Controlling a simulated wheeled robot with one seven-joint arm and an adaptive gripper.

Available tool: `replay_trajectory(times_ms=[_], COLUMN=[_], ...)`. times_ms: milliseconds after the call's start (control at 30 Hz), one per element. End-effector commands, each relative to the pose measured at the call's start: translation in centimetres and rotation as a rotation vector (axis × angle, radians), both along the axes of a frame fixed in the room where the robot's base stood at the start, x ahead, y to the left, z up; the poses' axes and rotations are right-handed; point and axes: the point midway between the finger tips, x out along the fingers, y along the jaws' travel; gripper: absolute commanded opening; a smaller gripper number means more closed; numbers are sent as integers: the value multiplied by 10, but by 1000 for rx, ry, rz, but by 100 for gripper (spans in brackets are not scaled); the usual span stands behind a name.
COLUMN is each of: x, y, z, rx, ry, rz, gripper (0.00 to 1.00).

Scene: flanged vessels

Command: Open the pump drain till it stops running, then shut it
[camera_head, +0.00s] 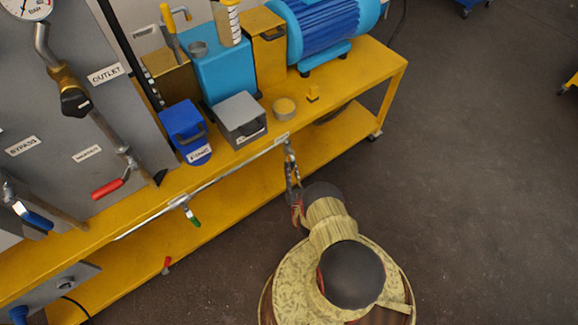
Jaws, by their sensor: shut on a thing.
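The drain fitting (288,147) hangs under the front edge of the yellow bench, just below a small white label. My gripper (291,172) is up against it, shut on what looks like its valve handle. The jaws and the arm hide most of the handle, so I cannot tell its angle. I see no running liquid at this size. The blue pump motor (325,28) stands on the bench above, to the right.
The yellow bench (365,85) has a lower shelf. A green-handled valve (190,214) hangs from a pipe to the left. Red (108,188) and blue (33,217) valve handles are on the panel. A grey box (239,120) sits above the drain.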

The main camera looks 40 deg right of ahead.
Motion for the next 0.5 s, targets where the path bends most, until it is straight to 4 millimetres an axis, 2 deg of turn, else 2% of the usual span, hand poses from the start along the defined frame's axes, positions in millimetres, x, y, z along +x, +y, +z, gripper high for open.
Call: replay_trajectory(times_ms=[233, 267, 500], x=[1, 1, 1], y=[-2, -2, -1], z=[1, 1, 1], rx=[3, 3, 1], ry=[0, 0, -1], rz=[-3, -3, -2], gripper=[0, 17, 31])
